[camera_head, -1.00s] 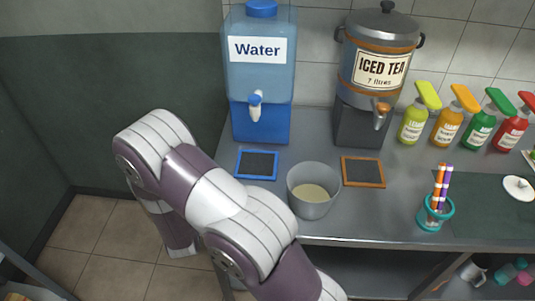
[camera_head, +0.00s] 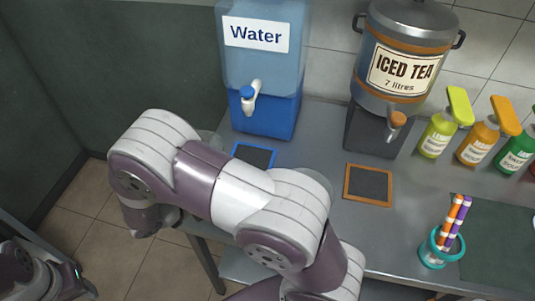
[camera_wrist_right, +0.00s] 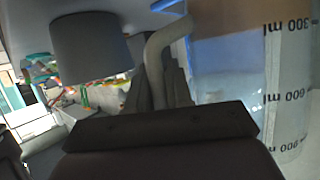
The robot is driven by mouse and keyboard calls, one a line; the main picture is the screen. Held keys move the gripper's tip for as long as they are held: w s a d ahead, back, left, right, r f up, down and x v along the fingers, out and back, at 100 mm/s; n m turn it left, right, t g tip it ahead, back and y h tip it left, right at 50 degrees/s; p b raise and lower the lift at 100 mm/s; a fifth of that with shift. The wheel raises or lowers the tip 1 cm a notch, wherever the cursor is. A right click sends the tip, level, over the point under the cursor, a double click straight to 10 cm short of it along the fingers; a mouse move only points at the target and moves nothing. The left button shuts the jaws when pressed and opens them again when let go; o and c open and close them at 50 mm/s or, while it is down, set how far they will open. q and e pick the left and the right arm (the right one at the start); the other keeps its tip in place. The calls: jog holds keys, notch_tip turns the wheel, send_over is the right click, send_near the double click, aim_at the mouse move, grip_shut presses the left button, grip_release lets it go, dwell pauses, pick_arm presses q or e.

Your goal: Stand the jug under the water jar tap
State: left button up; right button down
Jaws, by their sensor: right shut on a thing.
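The water jar (camera_head: 262,75) is clear blue on a blue base, with a white tap (camera_head: 250,98) with a blue knob on its front. A blue-framed dark pad (camera_head: 252,154) lies below the tap, partly covered by my right arm. In the right wrist view the clear jug (camera_wrist_right: 287,85) shows at the right, its ml marks upside down. My right gripper (camera_wrist_right: 165,108) is shut on the jug's pale handle (camera_wrist_right: 165,50). In the head view my arm hides that gripper; a faint clear edge beside the pad may be the jug. My left gripper's fingers are not seen.
The iced tea urn (camera_head: 400,65) with its orange-knobbed tap stands right of the jar, with an orange-framed pad (camera_head: 368,183) before it. Coloured pump bottles (camera_head: 438,132) and a teal cup of straws (camera_head: 440,250) stand further right.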

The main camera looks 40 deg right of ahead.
jog(key=shift+w+d+f+p, duration=0.15)
jog(key=shift+w+d+f, duration=0.15)
jog(key=shift+d, duration=2.15)
jog(key=shift+w+d+f+p, duration=0.1)
jog(key=shift+w+d+f, duration=0.2)
jog(key=shift+d, duration=2.1)
jog(key=shift+w+d+f+p, duration=0.15)
jog(key=shift+w+d, duration=0.25)
jog(key=shift+d, duration=2.05)
jog(key=shift+f, duration=0.2)
jog(key=c, duration=1)
grip_release()
